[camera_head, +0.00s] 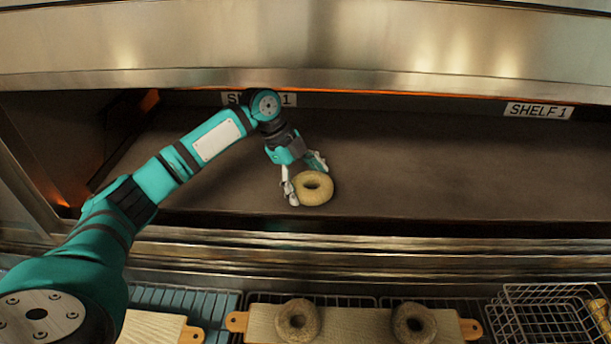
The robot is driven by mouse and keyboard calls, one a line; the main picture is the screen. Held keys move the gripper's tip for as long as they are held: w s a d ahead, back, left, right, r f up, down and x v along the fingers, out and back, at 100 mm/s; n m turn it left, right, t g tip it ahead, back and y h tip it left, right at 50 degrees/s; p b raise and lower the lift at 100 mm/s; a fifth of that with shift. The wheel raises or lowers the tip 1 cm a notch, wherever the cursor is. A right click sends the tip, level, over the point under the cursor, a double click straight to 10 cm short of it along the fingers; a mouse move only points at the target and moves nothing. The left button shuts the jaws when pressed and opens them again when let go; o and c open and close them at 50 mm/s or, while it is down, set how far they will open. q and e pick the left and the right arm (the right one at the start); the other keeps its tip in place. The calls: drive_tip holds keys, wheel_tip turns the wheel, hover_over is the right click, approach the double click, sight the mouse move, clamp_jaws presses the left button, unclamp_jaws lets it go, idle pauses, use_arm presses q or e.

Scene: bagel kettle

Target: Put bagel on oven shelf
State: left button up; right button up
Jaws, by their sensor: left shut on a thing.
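A pale golden bagel (314,188) is at the oven shelf (430,175), towards its front edge. My left gripper (304,181) is shut on this bagel, with its fingers at the bagel's left and upper edge. I cannot tell whether the bagel touches the shelf surface. Two darker, seeded bagels lie on a wooden board in front of the oven: one left (298,320) and one right (413,323). My right gripper is not in view.
The wooden board (355,328) rests on a wire rack. Another board (152,328) lies to its left. A wire basket (545,315) stands at the lower right. The steel oven front (400,45) hangs above the opening. The shelf's right side is clear.

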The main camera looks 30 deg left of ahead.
use_arm(q)
drive_tip(key=shift+f, duration=0.1)
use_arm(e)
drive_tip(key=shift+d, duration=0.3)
use_arm(q)
drive_tip(key=o, duration=1)
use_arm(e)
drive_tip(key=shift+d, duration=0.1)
use_arm(q)
drive_tip(key=shift+b+v, duration=1.65)
drive_tip(key=shift+v, duration=4.45)
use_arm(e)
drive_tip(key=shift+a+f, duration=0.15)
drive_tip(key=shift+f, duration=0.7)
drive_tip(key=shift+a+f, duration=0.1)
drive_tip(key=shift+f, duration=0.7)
use_arm(q)
drive_tip(key=shift+w, duration=0.1)
